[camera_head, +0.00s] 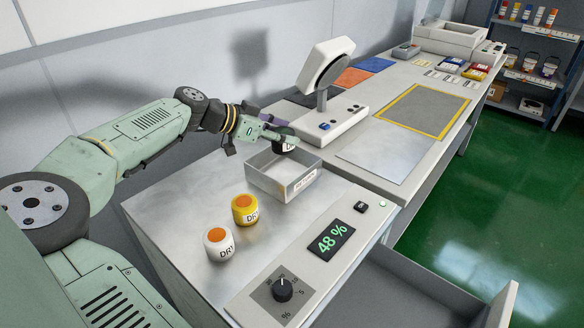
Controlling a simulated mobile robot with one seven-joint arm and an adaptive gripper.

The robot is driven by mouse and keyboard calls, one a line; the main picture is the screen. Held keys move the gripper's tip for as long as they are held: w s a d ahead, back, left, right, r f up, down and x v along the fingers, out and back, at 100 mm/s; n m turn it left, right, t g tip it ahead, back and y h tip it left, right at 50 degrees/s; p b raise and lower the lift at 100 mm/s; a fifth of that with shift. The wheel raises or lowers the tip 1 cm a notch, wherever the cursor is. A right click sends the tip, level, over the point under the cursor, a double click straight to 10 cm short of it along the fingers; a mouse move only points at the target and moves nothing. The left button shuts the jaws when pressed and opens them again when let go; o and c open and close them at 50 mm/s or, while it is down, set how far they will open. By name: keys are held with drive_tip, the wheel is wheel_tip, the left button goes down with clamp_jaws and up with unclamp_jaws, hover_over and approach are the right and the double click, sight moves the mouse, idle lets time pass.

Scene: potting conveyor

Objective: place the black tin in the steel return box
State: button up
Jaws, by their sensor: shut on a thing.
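My gripper (285,138) is at the end of my green arm, above the far part of the steel return box. It is shut on the black tin (284,148), a small dark tin with a white label, partly covered by the gripper. The steel return box (268,187) is an open-topped tray with a label on its front wall, standing on the metal bench. The tin shows over the box's far rim; whether it touches the box floor or wall cannot be told.
A yellow tin (245,210) and a white tin (219,245) stand in front of the box. A panel with a "48 %" display (331,238) and a black knob (283,289) is at the front. A white device (326,90) stands behind the box. An open drawer (420,290) juts out at lower right.

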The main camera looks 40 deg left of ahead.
sight(282, 147)
wheel_tip(282, 147, down, 4)
drive_tip(key=shift+f, duration=0.1)
wheel_tip(282, 147, down, 5)
drive_tip(key=b, duration=0.4)
drive_tip(key=o, duration=0.9)
drive_tip(key=shift+o, duration=0.2)
drive_tip(key=b+v, duration=0.2)
drive_tip(key=v, duration=1)
